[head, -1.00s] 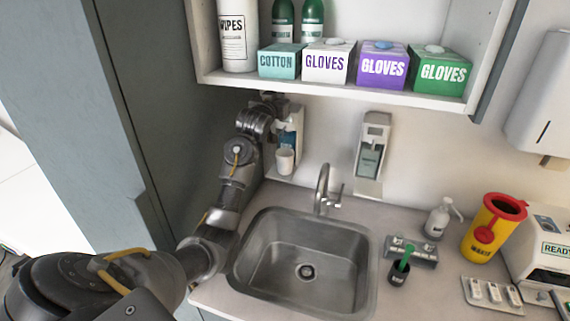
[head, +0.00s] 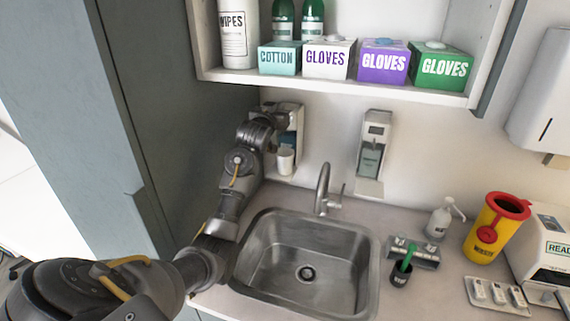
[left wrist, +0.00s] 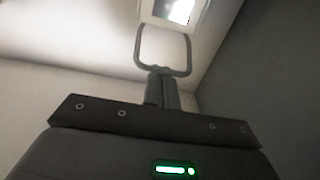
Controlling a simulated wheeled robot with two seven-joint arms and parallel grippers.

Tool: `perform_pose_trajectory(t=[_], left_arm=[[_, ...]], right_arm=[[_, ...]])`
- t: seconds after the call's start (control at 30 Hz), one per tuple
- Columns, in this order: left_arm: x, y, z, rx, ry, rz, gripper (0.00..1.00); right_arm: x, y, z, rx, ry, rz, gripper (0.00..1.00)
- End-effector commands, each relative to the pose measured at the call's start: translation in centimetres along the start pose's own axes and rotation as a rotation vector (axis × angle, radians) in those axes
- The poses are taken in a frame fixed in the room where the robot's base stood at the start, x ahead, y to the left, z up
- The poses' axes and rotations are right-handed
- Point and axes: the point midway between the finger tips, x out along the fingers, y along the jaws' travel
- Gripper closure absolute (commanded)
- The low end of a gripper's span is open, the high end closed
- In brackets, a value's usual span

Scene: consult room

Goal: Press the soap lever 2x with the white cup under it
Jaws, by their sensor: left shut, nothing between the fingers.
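The white cup (head: 286,158) stands upright on the low tray of the left wall dispenser (head: 297,118), under its body. My left gripper (head: 280,120) is at the front of that dispenser, above the cup, and partly covers it. In the left wrist view my left gripper (left wrist: 162,92) is shut and empty. The lever (left wrist: 164,70), a grey wire loop, shows just beyond the fingertips; I cannot tell if they touch. My right gripper is not in view.
A second wall dispenser (head: 373,150) hangs to the right, behind the tap (head: 323,190) and sink (head: 262,262). A shelf (head: 340,88) with glove boxes is above. A pump bottle (head: 438,220) and yellow waste bin (head: 494,230) stand on the right counter.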

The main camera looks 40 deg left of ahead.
Motion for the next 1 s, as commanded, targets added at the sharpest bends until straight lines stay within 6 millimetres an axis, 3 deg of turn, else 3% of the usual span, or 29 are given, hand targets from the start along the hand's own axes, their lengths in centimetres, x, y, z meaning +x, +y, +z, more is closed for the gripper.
perform_pose_trajectory(t=[0.33, 0.73, 1.0], left_arm=[[0.1, 0.1, 0.1, 0.001, -0.01, 0.001, 1.0], [0.3, 0.0, -2.5, 0.001, -0.009, 0.001, 1.0], [0.5, 0.0, -4.2, 0.001, -0.006, 0.0, 1.0]], right_arm=[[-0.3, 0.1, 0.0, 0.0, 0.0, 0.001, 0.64], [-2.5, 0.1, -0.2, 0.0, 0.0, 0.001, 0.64], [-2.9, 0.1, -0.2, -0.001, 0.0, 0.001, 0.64]])
